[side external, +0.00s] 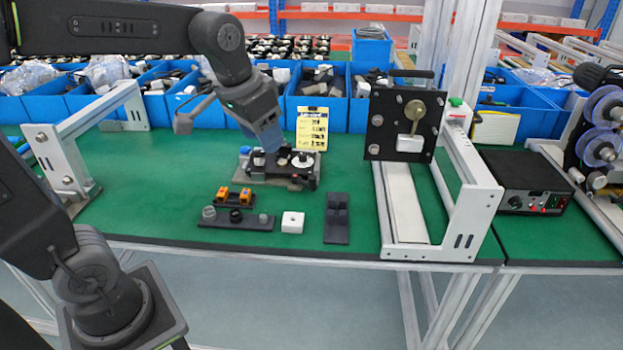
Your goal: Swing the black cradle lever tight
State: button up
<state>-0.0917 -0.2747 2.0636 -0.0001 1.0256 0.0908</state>
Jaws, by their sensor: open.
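A small dark fixture (262,177) on a grey base stands on the green bench, with a round white part (302,160) on its right half. A black knob or lever end (312,183) shows at its right front; I cannot tell how far it is swung. My gripper (267,148) points down over the fixture's left-middle part, left of the white part. Its jaws are open, but the fingertips are small and partly hidden, so I cannot tell whether they touch anything.
In front lie a dark rail with round parts (238,219), orange blocks (234,196), a white block (292,222) and a black bracket (337,218). A yellow label card (312,129) stands behind. A black plate (404,125) on a white frame rises to the right. Blue bins (318,112) line the back.

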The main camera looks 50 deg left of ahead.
jog(key=w+a+f+g, duration=0.1)
jog(key=w+a+f, duration=0.15)
jog(key=w, duration=0.45)
jog(key=w+a+f+g, duration=0.1)
jog(key=w+a, duration=0.2)
jog(key=w, duration=0.3)
jog(key=g, duration=0.2)
send_near(312, 177)
notch_tip(312, 177, down, 10)
jog(key=shift+a+f, duration=0.1)
jog(key=shift+f, duration=0.1)
jog(key=shift+c, duration=0.3)
grip_shut()
